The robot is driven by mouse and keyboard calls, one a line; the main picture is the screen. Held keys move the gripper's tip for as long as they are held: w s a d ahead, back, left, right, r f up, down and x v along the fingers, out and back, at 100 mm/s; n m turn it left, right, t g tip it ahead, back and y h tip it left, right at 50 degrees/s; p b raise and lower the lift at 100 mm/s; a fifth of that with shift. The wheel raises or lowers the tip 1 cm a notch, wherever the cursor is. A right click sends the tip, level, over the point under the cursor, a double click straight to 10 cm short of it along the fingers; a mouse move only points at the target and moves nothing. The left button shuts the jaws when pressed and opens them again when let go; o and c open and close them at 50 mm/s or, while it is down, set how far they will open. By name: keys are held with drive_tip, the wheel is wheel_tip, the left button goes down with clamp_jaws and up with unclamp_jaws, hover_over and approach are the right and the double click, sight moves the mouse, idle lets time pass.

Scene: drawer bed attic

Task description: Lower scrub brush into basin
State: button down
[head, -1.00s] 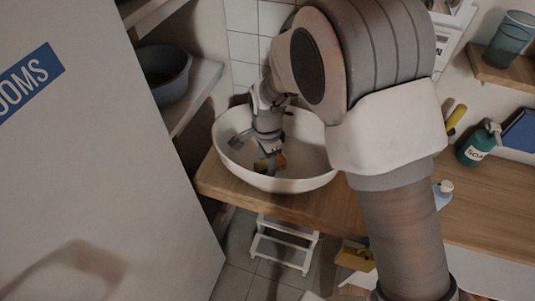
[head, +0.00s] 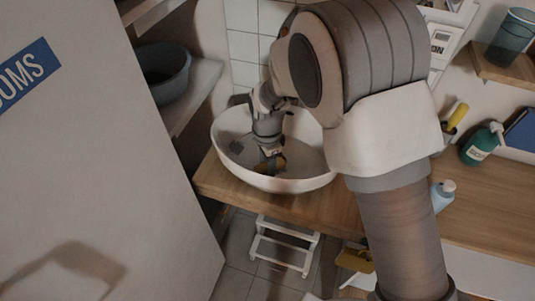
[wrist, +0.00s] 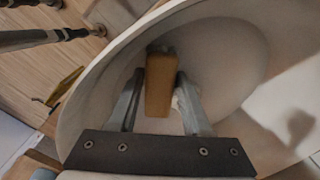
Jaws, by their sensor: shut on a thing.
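The white basin (head: 300,185) sits on the wooden counter and also fills most of the wrist view (wrist: 235,45). My gripper (head: 268,157) reaches down inside the basin. Its fingers (wrist: 162,95) are shut on the scrub brush (wrist: 161,85), a tan block seen between them in the wrist view. In the head view only a small yellow-brown part of the brush (head: 278,163) shows, low in the basin. Whether the brush touches the basin's bottom, I cannot tell. White bristle-like stuff shows beside the right finger in the wrist view.
The wooden counter (head: 485,205) runs right, with a green soap bottle (head: 481,144) and a pale blue bottle (head: 443,194). A white step stool (head: 284,246) stands below. A grey tub (head: 163,73) rests on a shelf at left, behind a large pale panel (head: 95,170).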

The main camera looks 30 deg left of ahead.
drive_tip(key=shift+f, duration=0.4)
drive_tip(key=shift+c, duration=1.3)
unclamp_jaws()
drive_tip(key=shift+r, duration=0.1)
